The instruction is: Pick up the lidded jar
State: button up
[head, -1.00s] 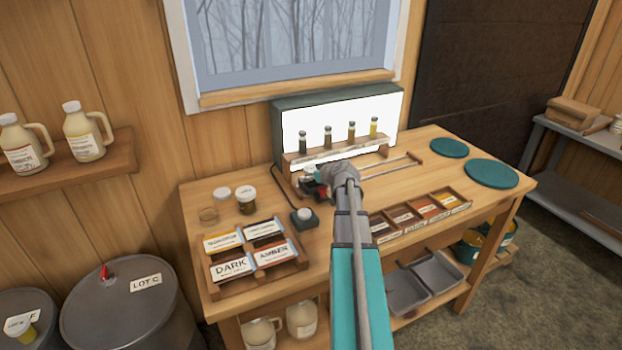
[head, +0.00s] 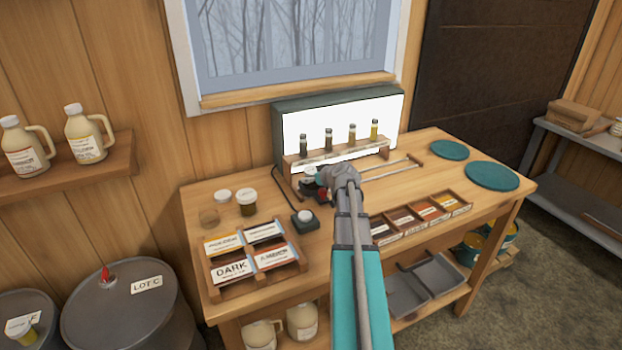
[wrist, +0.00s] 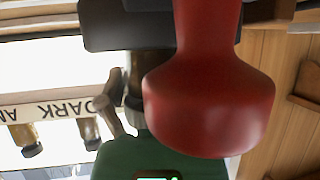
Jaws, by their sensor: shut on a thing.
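A lidded jar (head: 247,203) with dark contents and a pale lid stands upright on the bench, left of my gripper. My gripper (head: 315,187) is low over the bench in front of the light box. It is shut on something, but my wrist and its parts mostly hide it. A pale round shape and a bit of red show at the gripper in the head view. The wrist view shows a large red shape (wrist: 210,100) and a green shape (wrist: 160,158) up close. I cannot tell which of these is held.
Several sample vials (head: 352,133) stand on a rack before the light box (head: 285,108). A small dark box (head: 305,221) and a label tray (head: 215,285) are nearer. Teal discs (head: 492,176) lie right.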

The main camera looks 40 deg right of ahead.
jog(key=shift+r+p, duration=1.15)
jog(key=shift+r, duration=0.15)
jog(key=s+d+r+p, duration=0.6)
jog(key=s+r+p, duration=0.4)
jog(key=s, duration=0.2)
jog(key=shift+s+d, duration=0.15)
jog(key=shift+d, duration=0.2)
